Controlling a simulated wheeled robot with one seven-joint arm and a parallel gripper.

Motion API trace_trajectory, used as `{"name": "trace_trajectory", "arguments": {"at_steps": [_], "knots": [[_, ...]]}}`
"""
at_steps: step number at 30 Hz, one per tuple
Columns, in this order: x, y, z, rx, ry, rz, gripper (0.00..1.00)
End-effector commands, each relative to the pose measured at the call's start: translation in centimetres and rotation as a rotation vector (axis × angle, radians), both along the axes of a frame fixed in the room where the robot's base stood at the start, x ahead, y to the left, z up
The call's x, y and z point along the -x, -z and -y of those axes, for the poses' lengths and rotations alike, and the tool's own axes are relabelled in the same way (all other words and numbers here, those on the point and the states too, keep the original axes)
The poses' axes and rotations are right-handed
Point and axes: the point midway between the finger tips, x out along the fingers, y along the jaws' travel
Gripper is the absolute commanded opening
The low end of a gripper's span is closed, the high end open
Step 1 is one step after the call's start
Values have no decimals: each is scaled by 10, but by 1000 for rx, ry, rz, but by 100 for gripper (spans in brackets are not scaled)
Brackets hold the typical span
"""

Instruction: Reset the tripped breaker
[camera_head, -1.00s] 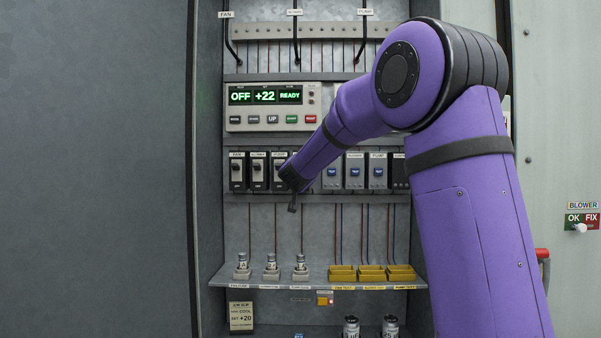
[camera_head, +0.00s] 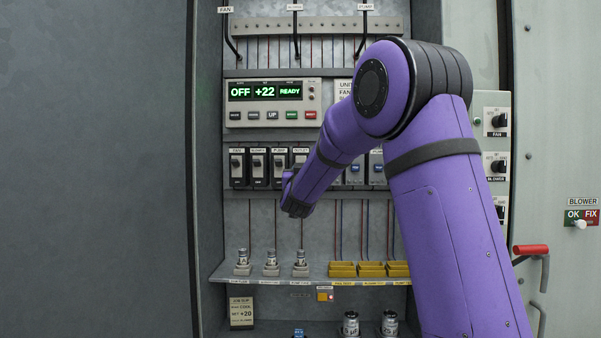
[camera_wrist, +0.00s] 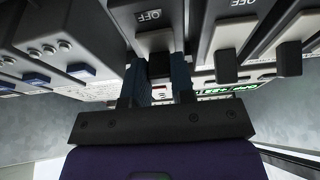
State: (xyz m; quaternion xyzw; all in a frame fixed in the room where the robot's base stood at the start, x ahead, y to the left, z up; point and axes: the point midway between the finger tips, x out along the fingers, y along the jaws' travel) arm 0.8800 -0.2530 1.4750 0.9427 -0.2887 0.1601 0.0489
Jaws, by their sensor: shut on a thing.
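A row of black breakers runs across the panel, among them the pump breaker (camera_head: 279,168) and, right of it, one whose label seems to read outlet (camera_head: 300,153). My gripper (camera_wrist: 160,70) has its two blue-padded fingers shut on a breaker lever (camera_wrist: 155,42), with an OFF marking beside it. In the wrist view this breaker is the one next to the blue-button units, which fits the fourth breaker. In the head view my wrist hides the lower part of that breaker and the fingertips.
A display panel (camera_head: 272,103) above reads OFF, +22, READY. Blue-button units (camera_head: 355,170) stand to the right, partly behind my arm. Below is a shelf (camera_head: 315,283) with fuses and yellow trays (camera_head: 343,269). A red-handled lever (camera_head: 530,249) sticks out at the right.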

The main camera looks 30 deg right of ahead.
Motion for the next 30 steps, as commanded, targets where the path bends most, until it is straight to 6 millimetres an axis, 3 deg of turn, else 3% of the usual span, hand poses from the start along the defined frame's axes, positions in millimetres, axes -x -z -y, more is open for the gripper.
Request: {"name": "trace_trajectory", "arguments": {"at_steps": [7, 8, 10, 11, 22, 30], "knots": [[0, 1, 0, -1, 0, -2, 0], [0, 1, 0, -2, 0, -2, 30], [0, 1, 0, -2, 0, -2, 46], [0, 1, 0, -2, 0, -2, 49], [4, 2, -3, -2, -1, -3, 49], [39, 16, -27, -2, -3, -3, 49]]}}
